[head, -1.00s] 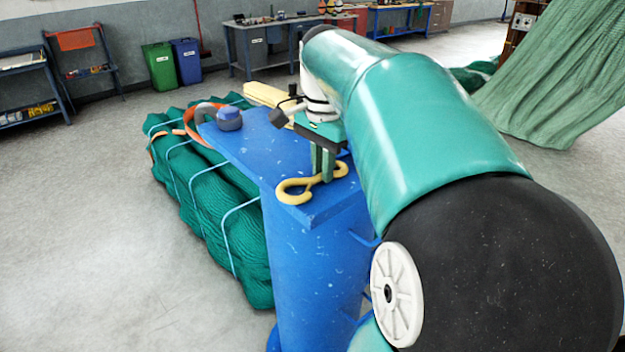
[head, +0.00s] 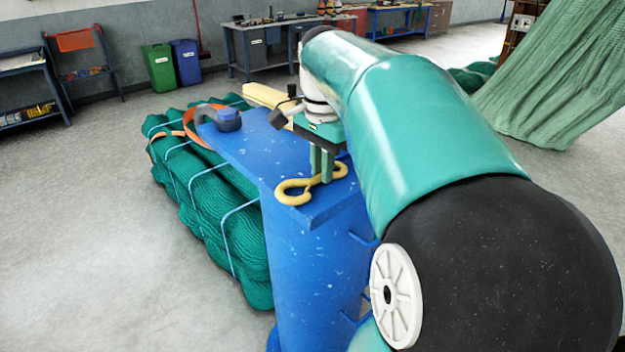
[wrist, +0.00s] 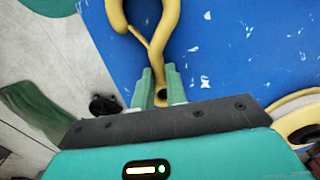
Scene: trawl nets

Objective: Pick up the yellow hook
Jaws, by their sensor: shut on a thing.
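The yellow hook (head: 293,193) lies at the near end of the blue post's flat top (head: 262,160), its rounded loop towards the near left edge. In the wrist view the hook (wrist: 168,38) runs from the top of the picture down between the fingers. My gripper (head: 323,172) points down over the hook's far right part. In the wrist view my gripper (wrist: 160,82) is shut on the hook's shank, one green finger on each side. The part between the fingers is partly hidden. I see no clear gap between hook and blue top.
A blue buckle (head: 228,119) with an orange strap (head: 190,125) lies at the top's far left. A bundled green net (head: 215,210) lies on the floor beside the post. A pale yellow item (head: 268,97) shows behind. Floor at left is clear.

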